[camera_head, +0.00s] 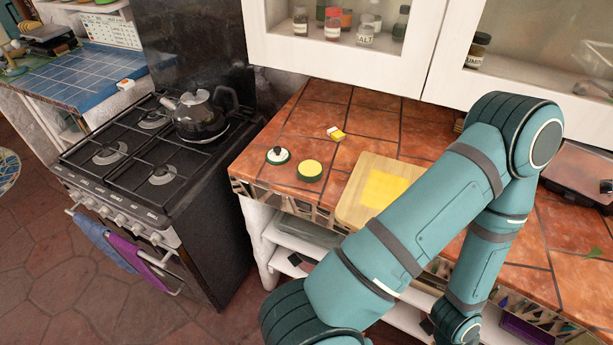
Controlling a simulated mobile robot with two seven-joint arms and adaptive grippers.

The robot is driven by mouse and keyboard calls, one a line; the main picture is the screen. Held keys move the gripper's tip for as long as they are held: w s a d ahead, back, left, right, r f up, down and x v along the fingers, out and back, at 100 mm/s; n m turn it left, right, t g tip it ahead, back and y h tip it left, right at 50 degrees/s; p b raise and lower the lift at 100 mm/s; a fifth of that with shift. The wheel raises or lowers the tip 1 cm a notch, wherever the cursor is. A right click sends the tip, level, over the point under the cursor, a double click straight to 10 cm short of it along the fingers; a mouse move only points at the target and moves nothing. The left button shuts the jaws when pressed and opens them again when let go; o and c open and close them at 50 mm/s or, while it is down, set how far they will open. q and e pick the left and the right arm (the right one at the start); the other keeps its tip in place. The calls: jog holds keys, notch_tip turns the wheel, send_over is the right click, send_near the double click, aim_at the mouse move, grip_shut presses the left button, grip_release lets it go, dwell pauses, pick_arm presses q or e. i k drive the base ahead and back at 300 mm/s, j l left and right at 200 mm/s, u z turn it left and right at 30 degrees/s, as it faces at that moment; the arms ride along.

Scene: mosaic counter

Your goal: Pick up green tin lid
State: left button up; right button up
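Two small round green things lie side by side near the left end of the tiled counter (262,182). One is a dark green lid-like piece (278,156) with a whitish top and a dark knob in its middle. Just right of it and a little nearer is a round green tin (309,172) with a yellow top or inside. I cannot tell for sure which part is the green tin lid. They look apart, and no gripper is near them. One of my teal arms crosses the right half of the view, bent at the elbow. Neither gripper shows.
A wooden board (350,205) with a yellow sheet (388,190) lies right of the tin, partly behind my arm. A small yellow-and-white box (337,134) lies farther back. A stove with a dark kettle (202,118) stands left. White cabinets (345,55) hang above.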

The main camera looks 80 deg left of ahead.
aim_at(277, 155)
jog(key=k+l+u, duration=0.25)
jog(key=k+u, duration=0.3)
jog(key=i+u, duration=0.1)
jog(key=u, duration=1.55)
